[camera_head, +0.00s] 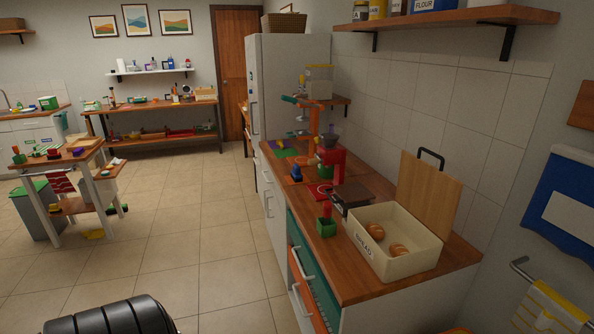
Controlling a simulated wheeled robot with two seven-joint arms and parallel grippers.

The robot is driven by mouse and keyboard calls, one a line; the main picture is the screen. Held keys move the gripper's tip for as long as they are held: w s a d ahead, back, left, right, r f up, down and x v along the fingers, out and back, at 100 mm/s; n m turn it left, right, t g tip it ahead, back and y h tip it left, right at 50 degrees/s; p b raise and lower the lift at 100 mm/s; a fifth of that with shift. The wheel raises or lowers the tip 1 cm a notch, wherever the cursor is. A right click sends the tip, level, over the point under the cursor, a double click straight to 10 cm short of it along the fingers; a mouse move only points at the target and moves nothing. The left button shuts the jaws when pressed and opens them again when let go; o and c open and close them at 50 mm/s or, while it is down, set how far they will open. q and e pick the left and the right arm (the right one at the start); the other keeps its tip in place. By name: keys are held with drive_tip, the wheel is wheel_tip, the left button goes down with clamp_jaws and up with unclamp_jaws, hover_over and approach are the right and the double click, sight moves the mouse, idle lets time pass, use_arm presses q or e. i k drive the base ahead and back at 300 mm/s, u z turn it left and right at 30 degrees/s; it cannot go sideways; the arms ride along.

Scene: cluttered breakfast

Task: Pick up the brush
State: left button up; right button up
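I cannot make out a brush for certain in the head view. Several small items on the wooden counter (360,284) and the far tables are too small to tell apart. Neither of my grippers shows in this view.
On the counter stand an open bread box (398,262) with rolls inside, a green pot (326,227) and a red appliance (331,161). A cluttered wooden table (68,158) stands at left, a long workbench (155,105) at the back. The tiled floor (195,215) between is clear.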

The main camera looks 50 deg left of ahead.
sight(296, 173)
drive_tip(key=u, duration=1.5)
